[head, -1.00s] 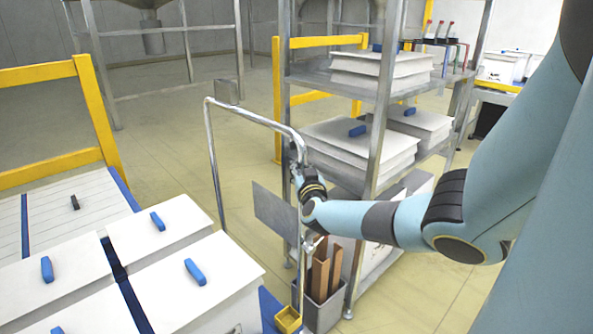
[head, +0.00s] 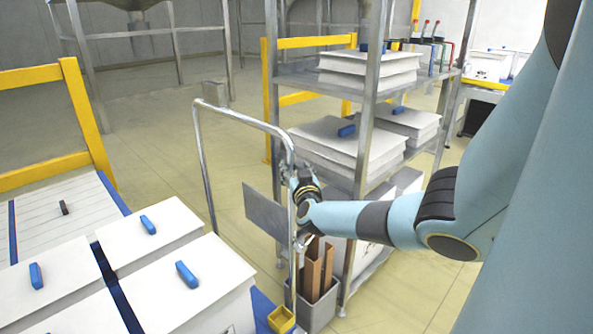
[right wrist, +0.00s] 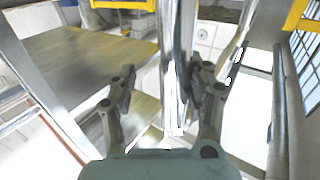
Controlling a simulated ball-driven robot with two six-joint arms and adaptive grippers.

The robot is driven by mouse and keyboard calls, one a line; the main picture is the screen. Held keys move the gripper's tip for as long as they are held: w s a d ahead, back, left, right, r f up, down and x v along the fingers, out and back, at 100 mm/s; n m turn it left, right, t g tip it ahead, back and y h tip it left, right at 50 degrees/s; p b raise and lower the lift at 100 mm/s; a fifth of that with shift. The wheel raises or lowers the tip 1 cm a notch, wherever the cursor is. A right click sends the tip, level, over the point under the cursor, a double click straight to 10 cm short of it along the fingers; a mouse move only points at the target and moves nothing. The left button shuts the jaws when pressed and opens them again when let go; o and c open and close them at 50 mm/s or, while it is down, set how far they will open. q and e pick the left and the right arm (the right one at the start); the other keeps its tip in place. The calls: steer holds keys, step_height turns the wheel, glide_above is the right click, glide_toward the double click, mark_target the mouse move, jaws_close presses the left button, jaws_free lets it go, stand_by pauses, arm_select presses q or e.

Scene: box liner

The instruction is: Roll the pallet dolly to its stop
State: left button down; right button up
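The pallet dolly has a chrome push handle (head: 202,160), a grey plate on it, and a blue deck (head: 262,312) at the lower middle of the head view. White boxes with blue grips (head: 205,290) stand by the handle at the lower left. My right gripper (head: 298,187) is at the handle's right upright. In the right wrist view its fingers (right wrist: 160,90) are on either side of a shiny tube (right wrist: 172,50). A gap shows between the left finger and the tube; the right finger is close to it or touching. My left gripper is not in view. I cannot make out the stop.
A steel shelf rack (head: 368,130) with white stacks stands just right of the handle. A grey bin (head: 318,312) with brown pieces sits at its foot. Yellow rails (head: 85,110) stand left and behind. Bare floor (head: 160,130) lies beyond the handle.

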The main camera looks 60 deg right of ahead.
steer(key=shift+r, duration=0.1)
steer(key=v, duration=1.2)
